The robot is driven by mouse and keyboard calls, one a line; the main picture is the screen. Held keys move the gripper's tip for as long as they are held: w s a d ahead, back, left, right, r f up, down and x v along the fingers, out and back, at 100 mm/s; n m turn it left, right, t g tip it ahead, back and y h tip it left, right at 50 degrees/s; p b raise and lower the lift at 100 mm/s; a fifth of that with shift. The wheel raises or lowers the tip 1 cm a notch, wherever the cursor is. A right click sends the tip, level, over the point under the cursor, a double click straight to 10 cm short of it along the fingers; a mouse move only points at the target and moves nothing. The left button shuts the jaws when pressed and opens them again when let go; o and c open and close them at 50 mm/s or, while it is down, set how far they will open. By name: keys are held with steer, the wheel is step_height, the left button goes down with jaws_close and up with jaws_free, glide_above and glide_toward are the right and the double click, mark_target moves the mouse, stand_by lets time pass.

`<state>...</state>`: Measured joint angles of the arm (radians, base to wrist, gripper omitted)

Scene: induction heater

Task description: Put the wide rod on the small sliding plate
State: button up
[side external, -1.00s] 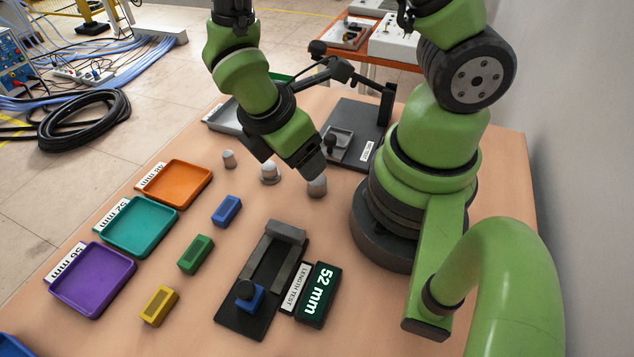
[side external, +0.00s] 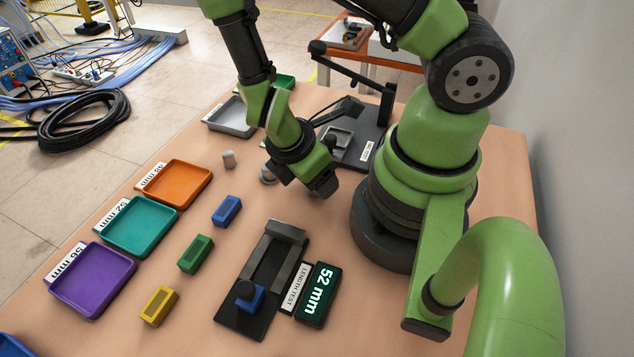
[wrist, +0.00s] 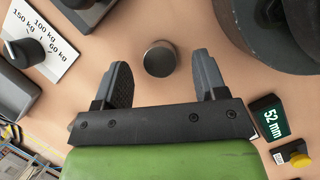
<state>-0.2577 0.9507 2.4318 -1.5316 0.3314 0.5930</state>
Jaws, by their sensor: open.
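My gripper (side external: 324,190) is low over the table, beside the black base. In the wrist view my gripper (wrist: 161,74) is open, and a grey round-topped rod (wrist: 159,59) stands upright between and slightly beyond its fingertips, not gripped. My gripper hides this rod in the side view. I cannot tell for certain which is the wide one. A small grey square plate (side external: 340,139) on the black base (side external: 374,128) may be the sliding plate.
Orange (side external: 180,181), teal (side external: 138,226) and purple (side external: 92,279) trays line the left. Blue (side external: 227,210), green (side external: 196,254) and yellow (side external: 159,305) blocks lie near them. A length tester (side external: 262,290) with a 52 mm display (side external: 317,295) stands in front. A black lever (side external: 347,67) overhangs the base.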

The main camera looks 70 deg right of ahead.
steer(key=shift+x, duration=0.9)
steer(key=c, duration=1.2)
step_height(320, 180, up, 10)
steer(key=r, duration=0.2)
glide_above(342, 135)
steer(key=a, duration=0.1)
steer(key=shift+w+a+f, duration=0.1)
steer(key=shift+w+f, duration=0.1)
steer(key=shift+f, duration=2.2)
steer(key=shift+w+a+f, duration=0.1)
steer(key=shift+w+f, duration=0.05)
steer(key=shift+f, duration=2.25)
